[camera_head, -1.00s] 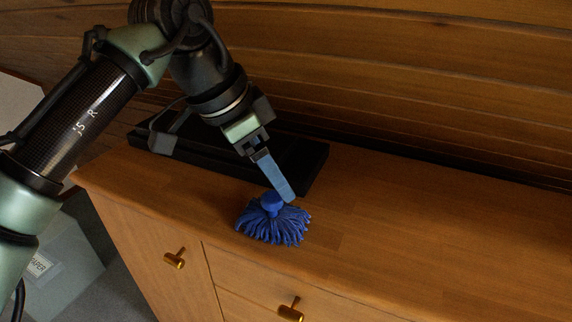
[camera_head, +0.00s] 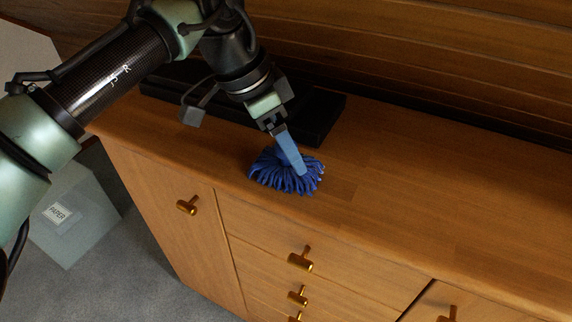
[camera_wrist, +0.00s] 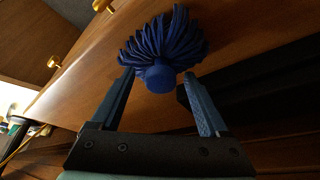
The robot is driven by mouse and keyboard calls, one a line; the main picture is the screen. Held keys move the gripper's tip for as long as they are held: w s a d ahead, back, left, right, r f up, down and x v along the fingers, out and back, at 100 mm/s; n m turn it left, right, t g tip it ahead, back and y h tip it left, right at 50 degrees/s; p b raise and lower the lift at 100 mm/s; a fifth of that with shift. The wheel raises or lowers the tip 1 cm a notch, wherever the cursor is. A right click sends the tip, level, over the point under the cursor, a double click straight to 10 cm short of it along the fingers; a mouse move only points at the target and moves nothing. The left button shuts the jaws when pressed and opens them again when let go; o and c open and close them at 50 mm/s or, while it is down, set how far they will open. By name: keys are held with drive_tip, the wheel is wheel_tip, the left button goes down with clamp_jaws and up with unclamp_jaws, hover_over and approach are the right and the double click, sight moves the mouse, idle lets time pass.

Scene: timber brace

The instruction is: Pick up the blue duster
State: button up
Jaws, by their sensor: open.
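The blue duster (camera_head: 283,173) lies on top of the wooden cabinet near its front edge, its strands spread out. In the wrist view the duster (camera_wrist: 163,42) shows its round blue knob turned toward my gripper (camera_wrist: 160,84). The two blue fingers are apart, one on each side of the knob, with gaps visible between. In the head view my gripper (camera_head: 302,172) comes down from above and its fingers overlap the duster, hiding its knob. I cannot tell whether the fingers touch the strands.
A flat black object (camera_head: 318,117) lies on the cabinet top (camera_head: 430,185) just behind the duster. The wooden wall (camera_head: 440,50) rises at the back. Brass knobs (camera_head: 300,258) stick out from the front. The top is clear to the right. A bin labelled PAPER (camera_head: 85,215) stands lower left.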

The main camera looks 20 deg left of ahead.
clamp_jaws()
drive_tip(key=shift+r, duration=0.1)
idle(0.3)
